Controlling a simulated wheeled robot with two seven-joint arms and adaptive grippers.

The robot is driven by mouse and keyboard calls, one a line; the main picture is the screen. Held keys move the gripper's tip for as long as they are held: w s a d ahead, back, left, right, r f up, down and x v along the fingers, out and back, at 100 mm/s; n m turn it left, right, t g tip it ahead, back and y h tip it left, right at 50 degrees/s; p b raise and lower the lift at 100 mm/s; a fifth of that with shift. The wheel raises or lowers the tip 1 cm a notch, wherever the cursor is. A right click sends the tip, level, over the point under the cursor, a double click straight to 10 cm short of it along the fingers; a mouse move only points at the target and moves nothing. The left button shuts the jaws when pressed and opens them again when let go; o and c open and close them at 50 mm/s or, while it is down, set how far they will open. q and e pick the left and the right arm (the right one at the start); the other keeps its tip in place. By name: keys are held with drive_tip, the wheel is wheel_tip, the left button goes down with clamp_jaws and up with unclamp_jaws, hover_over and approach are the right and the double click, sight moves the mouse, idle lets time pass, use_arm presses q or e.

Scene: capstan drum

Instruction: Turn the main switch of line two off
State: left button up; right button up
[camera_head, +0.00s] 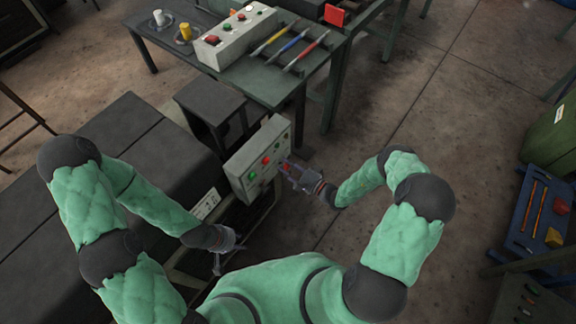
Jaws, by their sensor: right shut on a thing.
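My right gripper (285,168) is at the right side of this face, shut on a small part there, seemingly a switch handle. Line labels are too small to read.
A second box with buttons (240,35) stands on the green table (273,88) at the back, beside several coloured tools. A white and a yellow cylinder stand there too. The dark conveyor (140,140) fills the left. Open floor lies right; a blue cart (520,215) stands far right.

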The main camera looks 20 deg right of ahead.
drive_tip(key=shift+s+a+n, duration=0.2)
drive_tip(key=shift+a+n, duration=0.1)
drive_tip(key=shift+n, duration=0.7)
drive_tip(key=shift+s+a, duration=0.1)
drive_tip(key=o, duration=1.2)
drive_tip(key=shift+c, duration=0.2)
drive_tip(key=shift+d, duration=0.3)
drive_tip(key=v, duration=1.1)
drive_tip(key=shift+s, duration=0.3)
drive_tip(key=shift+d, duration=0.15)
